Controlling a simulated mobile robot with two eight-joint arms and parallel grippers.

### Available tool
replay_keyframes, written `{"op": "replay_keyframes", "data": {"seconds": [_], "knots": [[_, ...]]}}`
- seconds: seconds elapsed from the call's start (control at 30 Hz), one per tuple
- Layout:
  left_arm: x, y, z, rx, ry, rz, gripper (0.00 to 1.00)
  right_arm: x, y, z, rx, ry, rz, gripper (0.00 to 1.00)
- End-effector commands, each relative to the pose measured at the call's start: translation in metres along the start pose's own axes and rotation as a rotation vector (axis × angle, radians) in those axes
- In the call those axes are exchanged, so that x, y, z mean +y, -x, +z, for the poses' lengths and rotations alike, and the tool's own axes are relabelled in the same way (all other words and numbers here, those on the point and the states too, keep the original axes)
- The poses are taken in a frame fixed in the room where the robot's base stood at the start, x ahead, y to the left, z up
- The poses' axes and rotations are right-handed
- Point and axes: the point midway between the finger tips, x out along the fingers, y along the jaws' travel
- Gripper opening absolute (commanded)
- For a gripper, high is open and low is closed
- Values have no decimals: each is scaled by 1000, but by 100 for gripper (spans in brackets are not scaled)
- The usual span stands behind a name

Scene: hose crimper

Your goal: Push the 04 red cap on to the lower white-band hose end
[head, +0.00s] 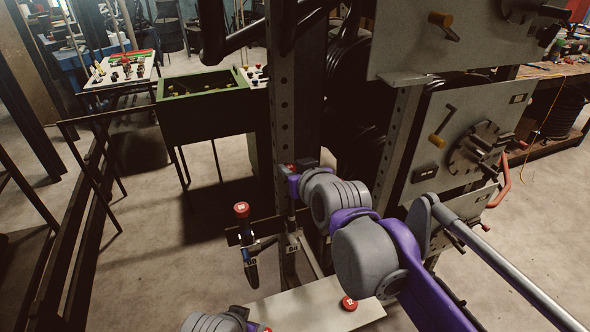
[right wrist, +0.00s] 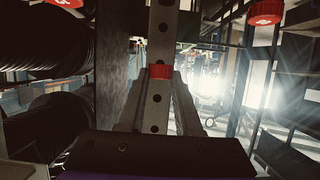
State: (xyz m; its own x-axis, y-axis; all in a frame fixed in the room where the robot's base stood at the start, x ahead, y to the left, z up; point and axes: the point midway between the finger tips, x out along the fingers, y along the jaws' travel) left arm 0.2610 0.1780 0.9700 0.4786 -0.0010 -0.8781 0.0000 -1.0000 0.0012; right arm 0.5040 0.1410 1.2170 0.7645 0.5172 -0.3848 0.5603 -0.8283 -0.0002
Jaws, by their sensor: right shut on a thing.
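My right gripper (head: 292,203) hangs in front of the perforated upright, above a tag reading 04 (head: 292,248). In the right wrist view its two fingers (right wrist: 160,98) are shut on a red cap (right wrist: 160,71). The number on this cap cannot be read. The hose end near the 04 tag is small and partly hidden by the gripper, so its white band and any contact with the cap are unclear. Left of it, a dark hose end tagged 09 (head: 250,264) stands below a red cap (head: 242,209). My left gripper is mostly cut off at the bottom edge.
A red cap marked 12 (head: 349,303) lies on a pale plate (head: 300,308) below. The perforated upright (head: 283,90) stands right behind my right gripper. Grey machine panels (head: 455,130) with handles stand to the right. A green bin (head: 207,115) is farther back.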

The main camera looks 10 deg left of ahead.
Motion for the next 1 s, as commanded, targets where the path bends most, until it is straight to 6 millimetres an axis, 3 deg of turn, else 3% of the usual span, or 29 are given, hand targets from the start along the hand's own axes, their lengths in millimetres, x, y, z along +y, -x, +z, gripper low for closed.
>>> {"op": "replay_keyframes", "data": {"seconds": [0.47,1.0], "knots": [[0,3,-3,3,0,0,50,0,1,-1,1,0,0,0],[0,-19,24,-21,0,0,50,0,-17,44,-1,-2,0,0]]}}
